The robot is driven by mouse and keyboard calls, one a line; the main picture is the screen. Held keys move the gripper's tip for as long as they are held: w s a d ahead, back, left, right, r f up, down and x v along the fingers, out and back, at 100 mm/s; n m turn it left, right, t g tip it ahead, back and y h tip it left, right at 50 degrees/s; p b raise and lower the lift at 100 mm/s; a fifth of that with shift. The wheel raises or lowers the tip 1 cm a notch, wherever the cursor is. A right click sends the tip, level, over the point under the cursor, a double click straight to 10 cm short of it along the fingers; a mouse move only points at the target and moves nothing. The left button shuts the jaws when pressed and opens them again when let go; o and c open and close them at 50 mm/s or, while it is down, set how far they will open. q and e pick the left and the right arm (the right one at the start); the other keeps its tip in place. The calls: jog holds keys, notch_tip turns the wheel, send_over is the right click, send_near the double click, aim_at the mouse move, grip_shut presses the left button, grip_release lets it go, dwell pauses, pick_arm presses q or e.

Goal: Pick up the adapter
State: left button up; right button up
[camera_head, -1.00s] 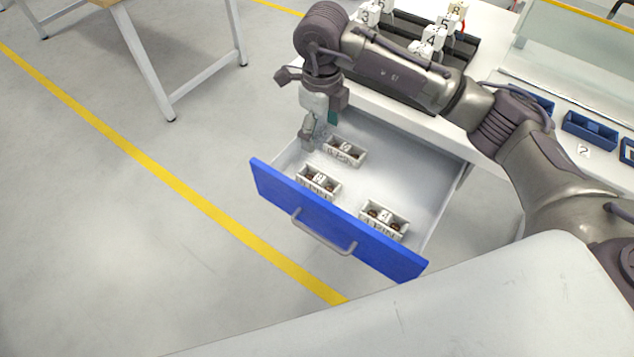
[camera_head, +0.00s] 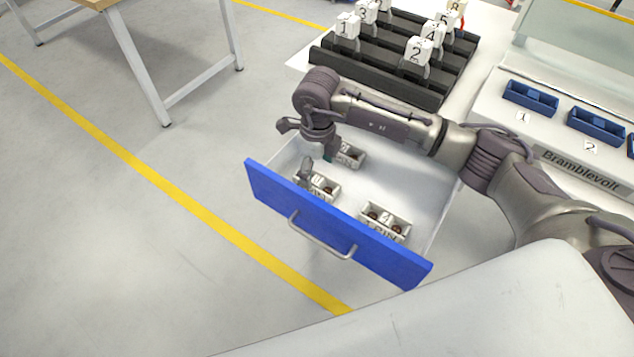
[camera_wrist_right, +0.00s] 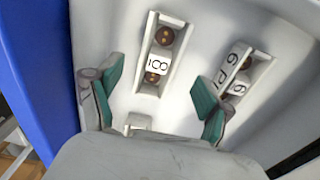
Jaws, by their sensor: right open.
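Three small white adapters with dark round sockets lie in an open drawer: one at the back (camera_head: 350,156), one at the front left (camera_head: 324,190) and one at the front right (camera_head: 384,221). My right gripper (camera_head: 318,165) is open and empty above the drawer, beside the back and front-left adapters. In the right wrist view its teal-padded fingers (camera_wrist_right: 155,97) stand apart. An adapter marked 8 (camera_wrist_right: 172,45) lies ahead of them, and one marked 6 (camera_wrist_right: 248,72) lies at right, partly behind a finger. A third (camera_wrist_right: 140,121) is mostly hidden by the gripper body.
The drawer's blue front (camera_head: 340,225) with its handle bounds the near side. A black rack (camera_head: 400,60) with numbered white blocks stands on the bench behind my right arm. Blue bins (camera_head: 530,97) stand at the right. Bare floor lies left of the drawer.

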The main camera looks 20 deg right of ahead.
aim_at(317, 179)
notch_tip(317, 179, down, 5)
jog(key=shift+s+r, duration=0.1)
jog(key=shift+r, duration=0.05)
jog(key=shift+c, duration=0.2)
jog(key=c, duration=1.3)
